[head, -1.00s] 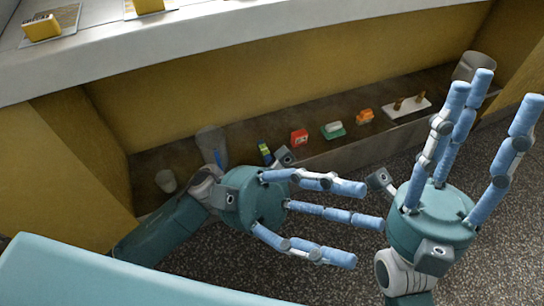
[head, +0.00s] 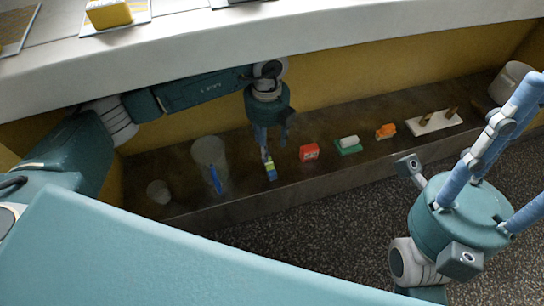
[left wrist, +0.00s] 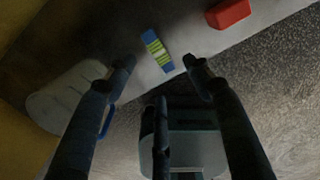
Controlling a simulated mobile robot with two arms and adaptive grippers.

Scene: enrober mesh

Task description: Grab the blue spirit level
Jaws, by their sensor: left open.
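The blue spirit level (head: 269,166) is a small blue block with yellow-green faces. It lies on the low dark shelf, left of a red object. The left wrist view shows it (left wrist: 157,50) just beyond and between my two front fingertips. My left gripper (head: 268,148) points down right over the level, its blue fingers open and partly covering the level's far end. In the left wrist view, the left gripper (left wrist: 160,64) is spread with nothing between its fingers. My right gripper (head: 520,150) is at the right edge, fingers spread upward, empty and partly cut off.
The shelf (head: 235,197) also holds a grey bucket (head: 207,152) with a blue handle, a small cup (head: 159,192), a red object (head: 309,152), a green-and-white block (head: 348,145), an orange object (head: 386,131) and a white board (head: 434,121). A white counter (head: 300,40) overhangs it.

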